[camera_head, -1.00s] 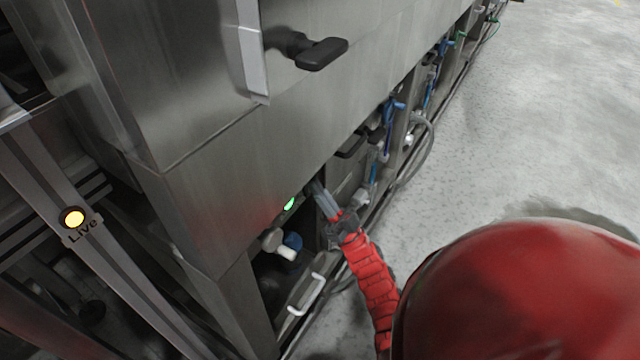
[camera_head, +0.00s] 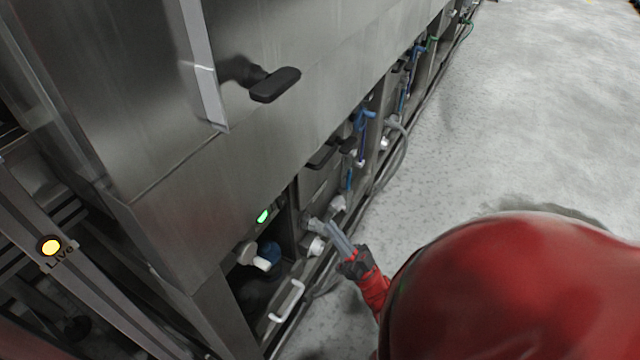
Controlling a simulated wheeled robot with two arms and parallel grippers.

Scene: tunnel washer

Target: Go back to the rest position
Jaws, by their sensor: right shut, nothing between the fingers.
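My right gripper (camera_head: 338,238) shows at the lower middle of the head view, at the end of my red arm. Its grey fingers are together with nothing between them. They point up and left toward the low valves of the steel washer (camera_head: 240,170). In the picture the fingertips lie close to a white fitting (camera_head: 316,245); I cannot tell whether they touch it. My left gripper is not in view.
A green light (camera_head: 263,216), a blue and white valve (camera_head: 268,256) and a white handle (camera_head: 287,300) sit low on the washer. A black door handle (camera_head: 274,84) sticks out above. Grey floor (camera_head: 520,120) is clear at right.

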